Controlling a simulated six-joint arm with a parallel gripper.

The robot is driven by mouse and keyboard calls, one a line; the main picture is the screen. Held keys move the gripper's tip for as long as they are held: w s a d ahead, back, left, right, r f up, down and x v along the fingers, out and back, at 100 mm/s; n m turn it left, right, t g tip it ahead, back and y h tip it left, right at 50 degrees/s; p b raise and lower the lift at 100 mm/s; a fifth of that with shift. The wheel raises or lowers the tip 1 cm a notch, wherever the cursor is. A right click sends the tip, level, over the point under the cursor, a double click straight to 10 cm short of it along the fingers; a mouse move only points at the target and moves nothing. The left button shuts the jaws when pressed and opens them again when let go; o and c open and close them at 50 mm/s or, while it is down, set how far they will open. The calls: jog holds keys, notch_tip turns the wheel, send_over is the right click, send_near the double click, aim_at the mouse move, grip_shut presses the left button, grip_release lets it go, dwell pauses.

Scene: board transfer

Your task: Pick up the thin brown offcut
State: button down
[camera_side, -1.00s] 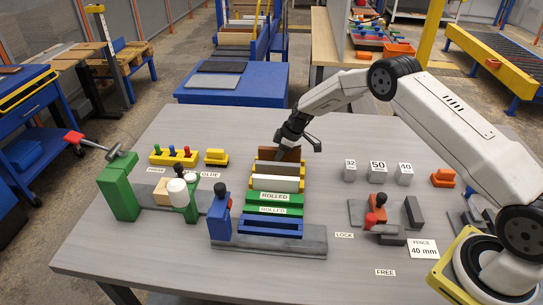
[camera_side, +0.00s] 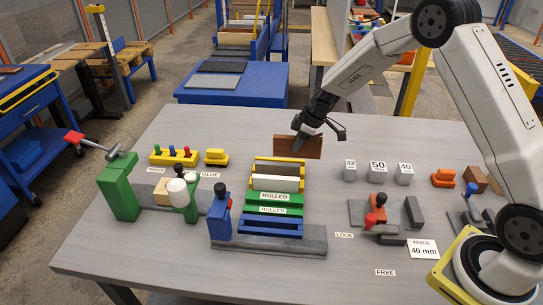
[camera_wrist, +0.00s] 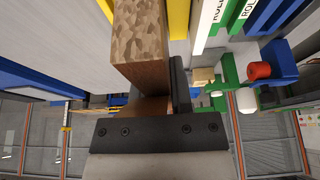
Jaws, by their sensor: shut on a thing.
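The thin brown offcut (camera_side: 291,147) is a flat reddish-brown board, held up on edge above the far end of the yellow rack (camera_side: 279,162). My gripper (camera_side: 301,141) is shut on it, from above in the side view. In the wrist view the offcut (camera_wrist: 140,35) shows a speckled end face and runs away from the jaws. My gripper also shows in the wrist view (camera_wrist: 160,100), with a dark finger along the offcut's right side; the other finger is hidden.
A pale roll (camera_side: 275,183) lies in the rack's yellow part, with green slots labelled ROLLED (camera_side: 273,196) in front. Grey blocks marked 32, 50 (camera_side: 378,172) and 40 stand to the right. A green clamp (camera_side: 119,187) stands left. The table behind the rack is clear.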

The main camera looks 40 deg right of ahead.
jog(key=s+r, duration=0.2)
jog(key=s, duration=0.3)
jog(key=shift+s+a+r, duration=0.2)
jog(key=shift+s+r, duration=0.05)
jog(key=shift+s, duration=0.05)
